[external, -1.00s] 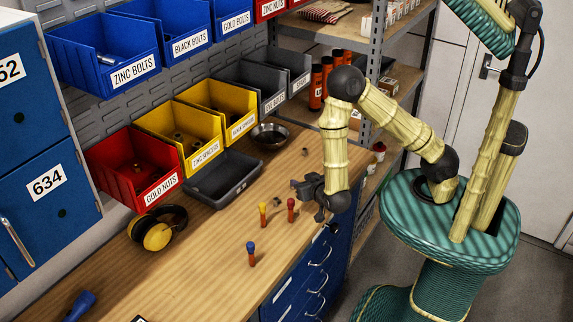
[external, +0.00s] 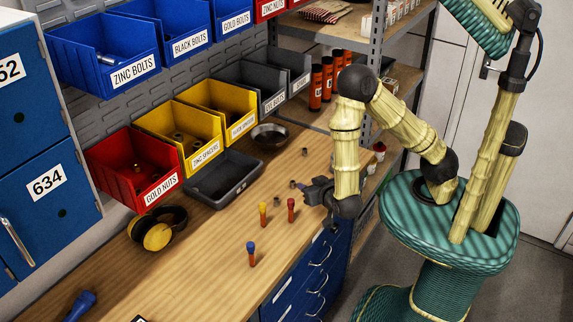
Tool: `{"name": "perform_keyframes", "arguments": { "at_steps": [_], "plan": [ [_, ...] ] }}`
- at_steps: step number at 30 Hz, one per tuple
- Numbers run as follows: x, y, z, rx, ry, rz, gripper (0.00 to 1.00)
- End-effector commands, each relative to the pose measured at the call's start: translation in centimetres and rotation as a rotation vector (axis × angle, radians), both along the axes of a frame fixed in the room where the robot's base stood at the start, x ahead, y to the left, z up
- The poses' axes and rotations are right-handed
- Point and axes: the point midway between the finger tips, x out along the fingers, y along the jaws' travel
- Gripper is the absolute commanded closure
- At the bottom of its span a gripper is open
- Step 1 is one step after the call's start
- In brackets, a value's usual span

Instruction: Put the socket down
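My gripper (external: 306,190) is low over the right part of the wooden workbench, near its front edge. Its dark fingers point left and look spread, with nothing seen between them. A small grey socket-like piece (external: 292,185) is on the bench just left of the fingertips and looks apart from them. Two similar small grey pieces are on the bench, one (external: 278,202) further left and one (external: 305,152) further back. Which of them is the task's socket is too small to tell.
Yellow-topped (external: 263,208), red-topped (external: 291,204) and blue-topped (external: 251,248) drivers stand left of my gripper. A black tray (external: 225,178), a round metal bowl (external: 270,136) and yellow ear defenders (external: 158,232) are further back.

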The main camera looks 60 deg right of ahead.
Motion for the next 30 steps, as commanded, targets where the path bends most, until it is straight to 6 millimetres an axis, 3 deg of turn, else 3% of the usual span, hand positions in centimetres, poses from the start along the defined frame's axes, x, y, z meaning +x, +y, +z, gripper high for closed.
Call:
{"name": "perform_keyframes", "arguments": {
  "at_steps": [7, 15, 20, 25, 30],
  "plan": [
    [0.8, -0.1, 0.0, 0.039, 0.010, 0.014, 0.64],
    [5.4, -0.3, 0.5, 0.259, 0.117, 0.158, 0.64],
    [6.9, -1.3, 1.5, 0.350, 0.221, 0.284, 0.64],
    [6.6, -3.7, 2.7, 0.385, 0.363, 0.401, 0.64],
    [4.2, -7.8, 3.7, 0.364, 0.536, 0.480, 0.64]
  ]
}}
